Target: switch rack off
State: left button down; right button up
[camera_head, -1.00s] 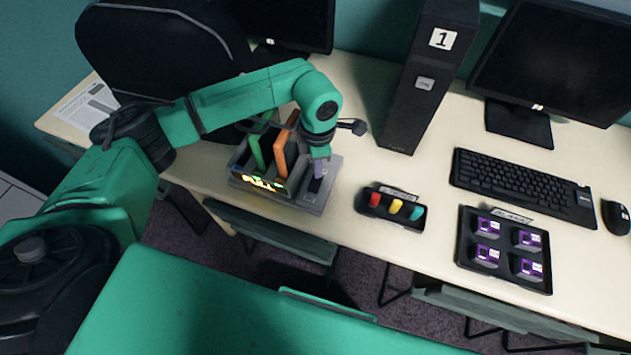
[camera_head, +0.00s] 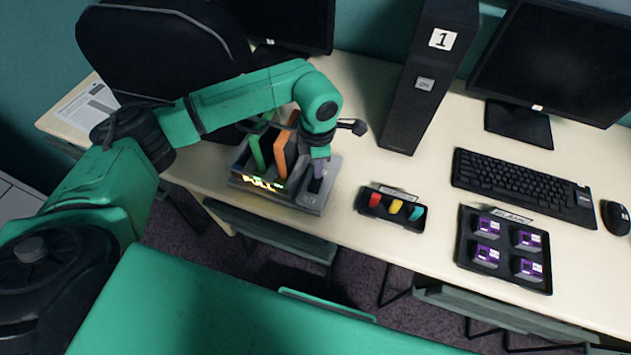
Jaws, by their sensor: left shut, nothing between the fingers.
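The rack (camera_head: 308,206) is a grey box on the table with a green board (camera_head: 256,152) and an orange board (camera_head: 280,153) standing in its slots. A lit yellow display on its front reads "FULL" (camera_head: 260,184). A dark rocker switch (camera_head: 316,184) sits on the rack's right part. My left gripper (camera_head: 318,172) is shut and empty, pointing down at the switch. Its tip looks to be at or just above the switch; I cannot tell whether it touches. My arm hides part of the rack's back. My right gripper is not in view.
A small black tray (camera_head: 364,208) with red, yellow and teal pieces lies right of the rack. Another tray (camera_head: 463,245) holds several purple modules. A black tower (camera_head: 408,110) marked 1 stands behind. A keyboard (camera_head: 520,185) and mouse (camera_head: 615,217) are at right.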

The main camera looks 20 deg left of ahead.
pick_arm(q)
jog(key=shift+f+b, duration=0.85)
jog(key=shift+f, duration=0.1)
dwell(0.8)
jog(key=shift+r, duration=0.1)
jog(key=shift+r+p, duration=2.1)
jog(key=shift+r, duration=1.35)
jog(key=shift+f, duration=0.1)
